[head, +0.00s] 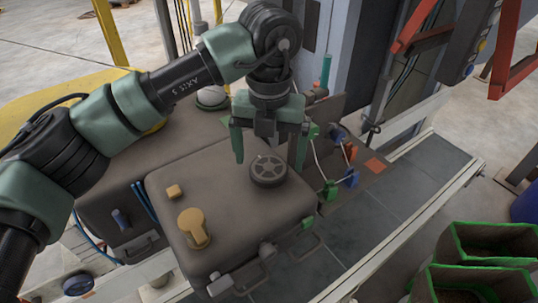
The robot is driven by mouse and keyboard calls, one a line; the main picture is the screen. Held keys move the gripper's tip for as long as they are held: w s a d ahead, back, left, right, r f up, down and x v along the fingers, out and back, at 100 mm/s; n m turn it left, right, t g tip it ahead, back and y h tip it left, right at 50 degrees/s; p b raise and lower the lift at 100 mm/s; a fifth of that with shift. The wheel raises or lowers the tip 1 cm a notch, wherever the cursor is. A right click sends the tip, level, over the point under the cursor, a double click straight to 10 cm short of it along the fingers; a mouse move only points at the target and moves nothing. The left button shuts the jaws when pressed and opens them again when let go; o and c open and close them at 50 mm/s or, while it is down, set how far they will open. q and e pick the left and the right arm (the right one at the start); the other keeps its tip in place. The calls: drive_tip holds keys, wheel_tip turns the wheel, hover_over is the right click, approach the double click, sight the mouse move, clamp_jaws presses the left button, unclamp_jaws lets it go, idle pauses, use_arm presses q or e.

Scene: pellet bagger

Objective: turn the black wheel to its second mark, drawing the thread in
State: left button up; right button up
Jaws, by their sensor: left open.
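The black wheel (268,170) is a dark spoked handwheel lying flat on top of the brown machine housing (225,205), near its far right corner. My left gripper (269,157) is open with its green fingers pointing down. One finger shows to the left of the wheel and the other above its right side; I cannot tell whether either touches it. The marks on the wheel are too small to make out. I cannot make out the thread. My right gripper is not in view.
A yellow keyhole-shaped piece (194,228) and a small yellow block (174,192) are on the housing top. Blue and green connectors (340,180) with cables lie right of it. Green-rimmed bins (490,245) stand at lower right. A red frame (510,50) is at upper right.

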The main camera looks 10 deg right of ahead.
sight(269, 167)
use_arm(q)
drive_tip(key=shift+w+f+p, duration=0.15)
drive_tip(key=shift+f, duration=0.4)
drive_tip(key=shift+w+f+p, duration=0.15)
drive_tip(key=shift+f, duration=0.8)
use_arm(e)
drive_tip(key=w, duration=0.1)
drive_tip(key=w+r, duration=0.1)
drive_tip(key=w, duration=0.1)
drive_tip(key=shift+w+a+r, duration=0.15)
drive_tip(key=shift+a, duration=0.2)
